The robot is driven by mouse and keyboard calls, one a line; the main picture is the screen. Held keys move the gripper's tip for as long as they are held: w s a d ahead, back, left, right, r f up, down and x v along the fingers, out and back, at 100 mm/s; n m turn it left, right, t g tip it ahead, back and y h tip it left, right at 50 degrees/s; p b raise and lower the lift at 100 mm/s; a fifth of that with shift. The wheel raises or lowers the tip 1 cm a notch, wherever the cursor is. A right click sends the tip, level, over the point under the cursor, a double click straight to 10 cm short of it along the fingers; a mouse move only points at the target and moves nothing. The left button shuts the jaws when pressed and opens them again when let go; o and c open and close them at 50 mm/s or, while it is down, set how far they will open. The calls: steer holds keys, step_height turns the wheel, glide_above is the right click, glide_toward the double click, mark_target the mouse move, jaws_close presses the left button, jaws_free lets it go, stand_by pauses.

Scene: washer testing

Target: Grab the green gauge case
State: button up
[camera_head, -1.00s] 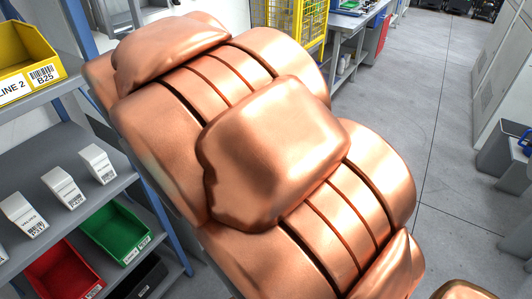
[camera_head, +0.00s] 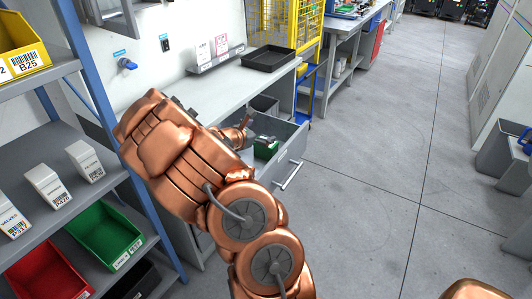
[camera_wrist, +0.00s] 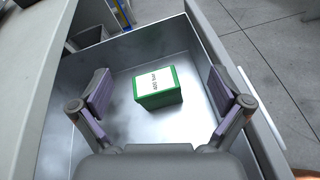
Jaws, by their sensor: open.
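The green gauge case (camera_wrist: 158,87) is a small green box with a white label on top. It lies in an open grey drawer (camera_wrist: 188,45), in the middle of the wrist view. In the head view the case (camera_head: 265,149) shows inside the pulled-out drawer under the workbench. My gripper (camera_wrist: 160,93) is open, with one finger to the left and one to the right of the case in the picture. Neither finger appears to touch it. In the head view my gripper (camera_head: 246,124) is small and partly hidden by my arm at the drawer's opening.
The drawer's front panel and handle (camera_head: 291,174) stick out into the aisle. A black tray (camera_head: 268,58) lies on the workbench above. A shelf with red (camera_head: 45,270) and green (camera_head: 104,236) bins stands at the left.

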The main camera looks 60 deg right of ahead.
mark_target(266, 149)
steer(key=f+n, duration=0.1)
steer(key=f, duration=0.1)
steer(key=w+d+f+n, duration=0.1)
steer(key=f, duration=0.2)
steer(key=w+d+f+n+t, duration=0.1)
steer(key=f, duration=0.2)
steer(key=shift+w+f+n+y+b, duration=0.1)
steer(key=shift+w+n+y+b, duration=0.05)
steer(key=shift+n+y+b, duration=0.2)
steer(key=shift+p+x, duration=0.35)
steer(key=shift+x, duration=1.05)
steer(key=shift+w+p+x, duration=0.1)
steer(key=shift+p+x, duration=0.15)
steer(key=shift+x, duration=0.9)
steer(key=shift+w+p+x, duration=0.15)
steer(key=shift+p+x, duration=0.1)
steer(key=shift+x, duration=0.9)
steer(key=c, duration=1)
